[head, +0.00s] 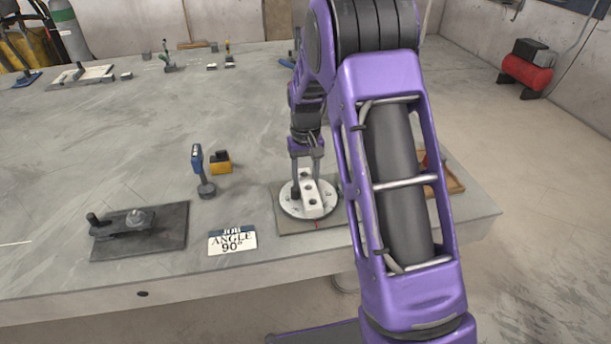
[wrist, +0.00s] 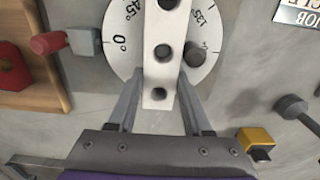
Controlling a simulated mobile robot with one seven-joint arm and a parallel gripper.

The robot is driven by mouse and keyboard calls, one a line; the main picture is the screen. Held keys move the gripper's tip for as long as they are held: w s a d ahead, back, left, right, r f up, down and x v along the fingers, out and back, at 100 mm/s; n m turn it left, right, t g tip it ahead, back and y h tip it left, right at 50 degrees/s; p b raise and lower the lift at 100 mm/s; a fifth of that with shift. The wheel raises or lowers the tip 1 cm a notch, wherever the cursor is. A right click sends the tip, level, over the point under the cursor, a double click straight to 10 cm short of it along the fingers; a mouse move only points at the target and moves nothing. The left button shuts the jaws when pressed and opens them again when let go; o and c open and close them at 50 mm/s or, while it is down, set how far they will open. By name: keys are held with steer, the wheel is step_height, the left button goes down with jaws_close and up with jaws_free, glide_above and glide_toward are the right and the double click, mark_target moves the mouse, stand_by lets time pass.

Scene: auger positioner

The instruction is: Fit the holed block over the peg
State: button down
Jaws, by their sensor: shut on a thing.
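The white holed block (head: 311,199) is a long bar with several round holes along its top. In the wrist view the block (wrist: 160,34) runs up through the middle and off the top edge. My gripper (head: 306,172) points down with a finger on each side of the block's near end; the fingers (wrist: 158,88) are shut on it. The block is over a round white dial (head: 290,210) with angle marks. A dark round peg (wrist: 197,53) stands on the dial beside the block, outside its holes. Whether the block touches the dial I cannot tell.
A card (head: 232,240) reads "JOB ANGLE 90°". Left of it is a dark mat (head: 165,240) with a clamp-like tool. A blue-handled tool (head: 198,165) and a yellow block (head: 220,163) stand behind the card. A wooden tray (wrist: 50,75) with red parts lies on the dial's other side.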

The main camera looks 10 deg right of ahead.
mark_target(306, 178)
steer(key=shift+c, duration=1.2)
jaws_free()
steer(key=shift+f, duration=0.1)
step_height(306, 178, up, 18)
steer(key=p, duration=0.2)
steer(key=shift+f+p, duration=0.15)
steer(key=shift+p, duration=0.2)
